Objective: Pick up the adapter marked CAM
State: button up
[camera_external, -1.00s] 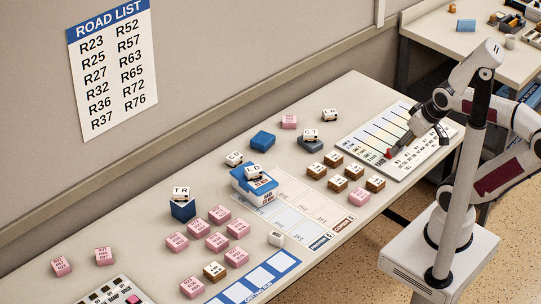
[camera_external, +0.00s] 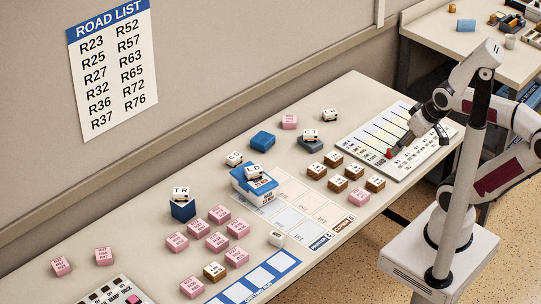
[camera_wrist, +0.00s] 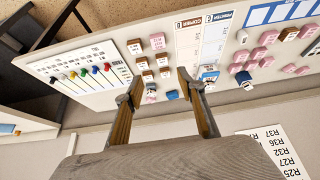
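I cannot read the marking CAM on anything in view. Several small pieces have white lettered faces: one seems to read TR (camera_external: 181,193) on a blue block, one stands on the blue-and-white box (camera_external: 254,172), one seems to read CT (camera_external: 311,134) on a dark block, and one seems to read LR (camera_external: 330,115) at the back. Another (camera_external: 234,158) is beside the box, and a small white piece (camera_external: 276,239) lies near the front edge. My gripper (camera_wrist: 158,85) is open and empty, its two fingers wide apart above the table; in the external view it is over the table's right end.
A white board (camera_external: 425,155) with coloured knobs lies at the right end of the table; the knobs show in the wrist view (camera_wrist: 88,72). Brown blocks (camera_external: 316,170) and pink blocks (camera_external: 218,241) crowd the middle. A blue block (camera_external: 263,140) is behind. The wall has a road list (camera_external: 112,70).

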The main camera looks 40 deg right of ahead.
jog(key=m+t+y, duration=0.2)
jog(key=t, duration=0.3)
send_over(281, 239)
jog(key=w, duration=0.3)
jog(key=f, duration=1.8)
jog(key=shift+s+d+f, duration=0.25)
jog(key=shift+d+f, duration=0.15)
jog(key=shift+t+h, duration=0.6)
jog(key=shift+t, duration=0.3)
jog(key=f, duration=0.1)
jog(key=s+f, duration=0.1)
jog(key=f, duration=0.1)
jog(key=s+f, duration=0.1)
jog(key=shift+s+a+f, duration=0.2)
jog(key=shift+a+f, duration=0.1)
jog(key=shift+s+d+f+n+t+h, duration=0.1)
jog(key=shift+s+f+n+t+h, duration=0.1)
jog(key=shift+s+f+t, duration=0.4)
jog(key=shift+s+d+f+n+t+h, duration=0.1)
jog(key=shift+s+f+n+t, duration=0.2)
jog(key=shift+s, duration=0.35)
jog(key=shift+s+d+f+t, duration=0.1)
jog(key=shift+s+f+t, duration=0.15)
jog(key=shift+s+t, duration=0.4)
jog(key=shift+s+d+n+t, duration=0.15)
jog(key=shift+s+n+t, duration=0.35)
jog(key=shift+s, duration=0.4)
